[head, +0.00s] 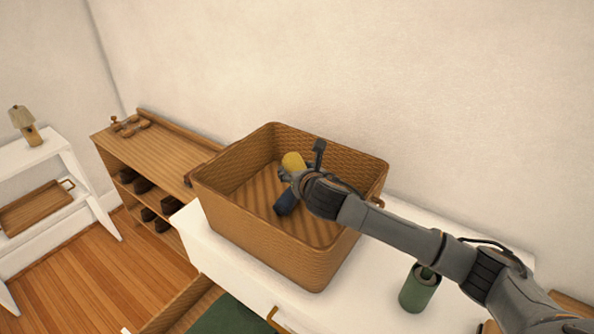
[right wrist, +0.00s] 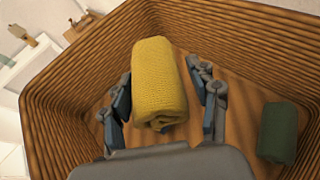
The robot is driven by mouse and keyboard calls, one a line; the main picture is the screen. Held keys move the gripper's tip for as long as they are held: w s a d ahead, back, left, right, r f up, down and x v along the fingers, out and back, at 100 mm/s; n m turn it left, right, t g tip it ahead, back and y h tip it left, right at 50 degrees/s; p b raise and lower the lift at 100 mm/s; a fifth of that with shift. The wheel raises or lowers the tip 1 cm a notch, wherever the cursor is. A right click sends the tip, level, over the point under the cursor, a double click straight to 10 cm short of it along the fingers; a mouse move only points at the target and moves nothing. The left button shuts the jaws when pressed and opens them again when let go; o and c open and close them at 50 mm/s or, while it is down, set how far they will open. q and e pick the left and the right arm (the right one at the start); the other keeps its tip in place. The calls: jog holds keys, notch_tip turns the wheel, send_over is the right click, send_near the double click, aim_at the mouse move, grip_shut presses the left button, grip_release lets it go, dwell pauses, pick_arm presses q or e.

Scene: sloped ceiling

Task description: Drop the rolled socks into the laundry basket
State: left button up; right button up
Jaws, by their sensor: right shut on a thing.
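The rolled socks (head: 294,161) are a yellow knitted roll, held inside the mouth of the laundry basket (head: 235,226). The basket is brown, woven and open-topped, standing on a white surface. My right gripper (head: 289,183) reaches in from the right and is shut on the yellow roll. In the right wrist view the roll (right wrist: 160,85) sits between the two dark-blue-padded fingers (right wrist: 165,104), above the ribbed basket floor (right wrist: 240,100). Whether the roll touches the floor is unclear. My left gripper is out of view.
A dark green roll (right wrist: 278,133) lies inside the basket in the right wrist view. A green cylindrical container (head: 419,289) stands on the white top (head: 376,299), right of the basket. A wooden shelf (head: 150,150) is to the left; the wall is close behind.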

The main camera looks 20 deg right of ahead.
jog(key=o, duration=1.2)
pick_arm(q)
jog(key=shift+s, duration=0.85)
pick_arm(e)
jog(key=v, duration=1.2)
jog(key=shift+r, duration=0.1)
